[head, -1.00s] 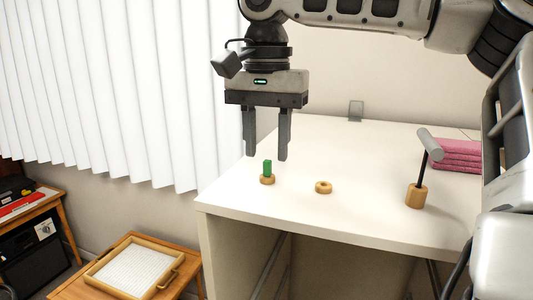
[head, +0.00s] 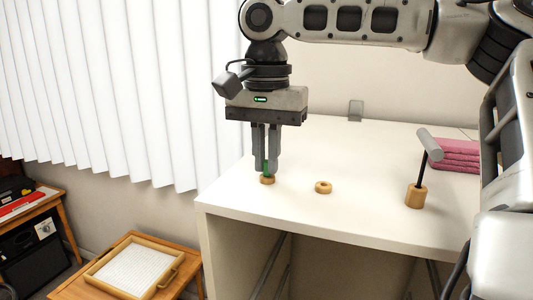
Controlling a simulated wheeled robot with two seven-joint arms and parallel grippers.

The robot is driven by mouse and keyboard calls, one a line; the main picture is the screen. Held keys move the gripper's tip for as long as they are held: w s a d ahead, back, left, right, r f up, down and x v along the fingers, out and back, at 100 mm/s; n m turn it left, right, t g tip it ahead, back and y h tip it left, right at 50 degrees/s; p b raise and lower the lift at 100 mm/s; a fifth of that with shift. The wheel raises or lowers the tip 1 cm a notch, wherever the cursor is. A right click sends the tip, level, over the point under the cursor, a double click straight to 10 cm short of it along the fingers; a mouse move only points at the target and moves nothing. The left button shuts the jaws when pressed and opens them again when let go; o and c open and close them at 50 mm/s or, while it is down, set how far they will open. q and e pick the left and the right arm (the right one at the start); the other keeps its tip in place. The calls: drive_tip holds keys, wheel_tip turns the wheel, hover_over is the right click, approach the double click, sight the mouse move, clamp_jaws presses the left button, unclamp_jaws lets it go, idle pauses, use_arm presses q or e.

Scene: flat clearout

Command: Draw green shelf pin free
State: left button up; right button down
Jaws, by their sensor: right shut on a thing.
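The green shelf pin (head: 266,167) stands upright in a small round wooden holder (head: 267,180) near the left front of the white table. My right gripper (head: 267,165) points straight down over it and is shut on the pin, with a finger on each side. Only a narrow strip of green shows between the fingers. The pin's lower end is hidden in the holder. My left gripper is not in view.
An empty wooden ring (head: 323,187) lies to the right on the white table (head: 370,160). Farther right stand a wooden block with a grey-headed rod (head: 416,196) and folded pink towels (head: 456,154). A wooden tray (head: 127,268) sits on a low table at lower left.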

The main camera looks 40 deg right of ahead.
drive_tip(key=shift+r, duration=0.1)
drive_tip(key=shift+r, duration=1.05)
drive_tip(key=shift+r, duration=1.95)
